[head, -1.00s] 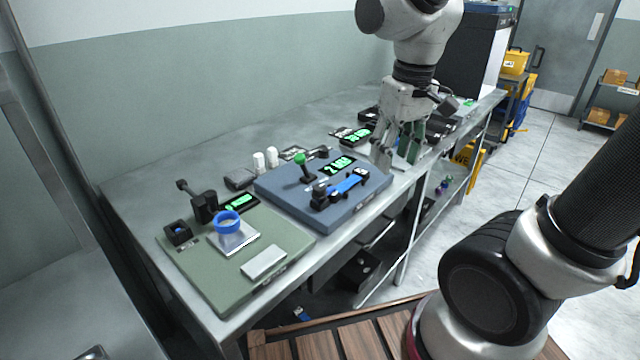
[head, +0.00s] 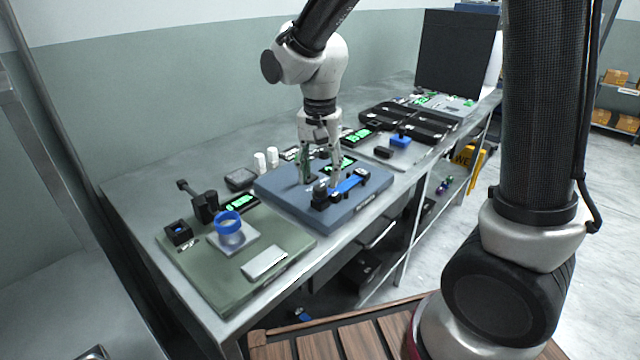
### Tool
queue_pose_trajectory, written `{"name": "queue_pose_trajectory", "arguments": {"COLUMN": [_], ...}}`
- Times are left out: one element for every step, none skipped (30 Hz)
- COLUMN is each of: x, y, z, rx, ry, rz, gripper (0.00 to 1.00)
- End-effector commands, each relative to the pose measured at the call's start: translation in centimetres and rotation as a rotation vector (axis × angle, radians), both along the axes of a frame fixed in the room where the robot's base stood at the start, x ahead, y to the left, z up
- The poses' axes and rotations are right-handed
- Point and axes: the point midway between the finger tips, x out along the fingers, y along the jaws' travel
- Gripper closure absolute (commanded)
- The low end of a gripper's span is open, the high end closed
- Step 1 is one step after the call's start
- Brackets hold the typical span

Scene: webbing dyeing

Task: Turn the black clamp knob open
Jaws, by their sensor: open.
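A black clamp (head: 320,199) stands at the left end of a blue strap (head: 349,186) on the slate-blue board (head: 282,200). A small black knob shape tops the clamp, but it is too small to tell its turn. My gripper (head: 320,182) points down over this board. Its fingers are apart and empty, with the tips close to the clamp's top, one at its left and one at its right. I cannot tell whether they touch it. The gripper hides the green-topped lever and part of the green display (head: 345,163).
White bottles (head: 272,156) stand behind the blue board. Black trays (head: 425,125) lie farther right. The bench's front edge runs close by.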

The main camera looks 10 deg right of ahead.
Motion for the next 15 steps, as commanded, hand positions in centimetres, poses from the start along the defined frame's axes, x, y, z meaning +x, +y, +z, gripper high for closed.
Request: {"name": "queue_pose_trajectory", "arguments": {"x": [-0.1,-0.1,-0.1,-0.1,0.0,0.0,-0.1,-0.1,-0.1,0.0,0.0,0.0,0.0,0.0,0.0], "y": [-0.1,-0.1,0.0,0.0,0.0,0.0,0.0,0.0,0.0,0.0,0.0,0.0,0.0,0.0,0.0], "z": [-0.9,-1.4,-1.9,-2.2,-2.5,-2.9,-3.1,-3.3,-3.4,-3.4,-3.5,-3.5,-3.5,-3.5,-3.5], "rx": [-0.002,-0.003,-0.001,-0.001,-0.001,-0.001,-0.001,-0.001,-0.001,0.000,0.000,0.000,0.000,0.000,0.000], "ry": [0.003,0.004,0.002,0.002,0.002,0.002,0.002,0.002,0.000,0.000,0.000,-0.001,-0.001,-0.001,-0.001], "rz": [0.000,0.001,0.001,0.001,0.001,0.001,0.001,0.001,0.002,0.002,0.002,0.002,0.002,0.002,0.002], "gripper": [0.50,0.50,0.50,0.50,0.50,0.50,0.50,0.50,0.50,0.50,0.50,0.50,0.50,0.50,0.50]}}
